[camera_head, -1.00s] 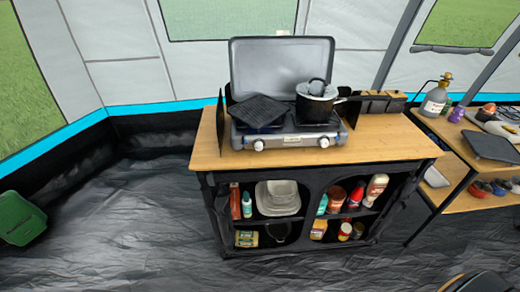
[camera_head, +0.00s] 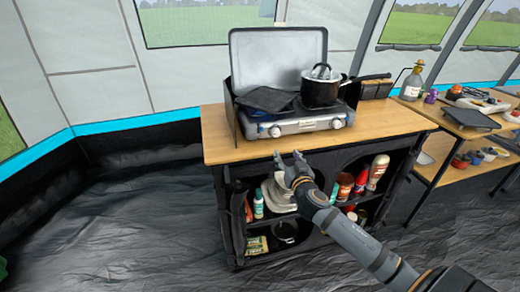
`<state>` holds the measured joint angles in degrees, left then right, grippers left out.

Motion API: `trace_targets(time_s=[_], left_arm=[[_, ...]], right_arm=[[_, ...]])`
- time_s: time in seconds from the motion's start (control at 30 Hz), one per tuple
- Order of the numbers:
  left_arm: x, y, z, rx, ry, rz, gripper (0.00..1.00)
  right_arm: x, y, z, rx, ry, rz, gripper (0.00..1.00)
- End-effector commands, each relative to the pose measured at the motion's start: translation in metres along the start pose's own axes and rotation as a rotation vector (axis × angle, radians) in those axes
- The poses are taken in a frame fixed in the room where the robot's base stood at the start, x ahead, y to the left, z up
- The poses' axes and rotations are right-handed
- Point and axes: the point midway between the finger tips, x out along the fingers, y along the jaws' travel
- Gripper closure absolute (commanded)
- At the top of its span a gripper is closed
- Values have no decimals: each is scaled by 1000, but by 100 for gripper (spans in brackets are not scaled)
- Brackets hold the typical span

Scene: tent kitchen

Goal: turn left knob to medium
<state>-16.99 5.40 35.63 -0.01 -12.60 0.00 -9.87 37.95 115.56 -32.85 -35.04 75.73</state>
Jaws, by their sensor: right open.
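The two-burner camping stove (camera_head: 300,122) stands on the wooden counter with its lid raised. Its left knob (camera_head: 275,131) and right knob (camera_head: 337,123) are on the front panel; the left knob's exact setting is too small to read. My right gripper (camera_head: 290,157) is open and empty. It is in front of the counter's front edge, below the stove in the picture, apart from the knobs. My left gripper is not in view.
A dark pot (camera_head: 320,92) with a lid sits on the right burner, its handle pointing right. A dark griddle (camera_head: 266,100) covers the left burner. The wooden counter (camera_head: 390,121) is bare at its front right. A side table (camera_head: 468,131) stands at the right.

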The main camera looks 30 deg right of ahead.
Motion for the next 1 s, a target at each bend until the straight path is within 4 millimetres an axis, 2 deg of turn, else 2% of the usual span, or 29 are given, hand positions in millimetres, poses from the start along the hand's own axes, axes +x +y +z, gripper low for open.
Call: trace_targets(time_s=[0.1,0.27,0.37,0.7,0.83,1.0], left_arm=[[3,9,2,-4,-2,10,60],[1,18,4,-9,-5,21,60],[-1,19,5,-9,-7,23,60],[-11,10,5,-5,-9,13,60],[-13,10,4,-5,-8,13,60],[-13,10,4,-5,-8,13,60]], right_arm=[[-4,-9,-16,24,37,-18,46],[1,-9,-19,28,38,-17,46],[16,-9,-20,31,39,-15,46],[84,-11,-22,29,37,-17,46],[97,-11,-21,27,35,-18,46],[101,-11,-20,26,35,-19,46]])
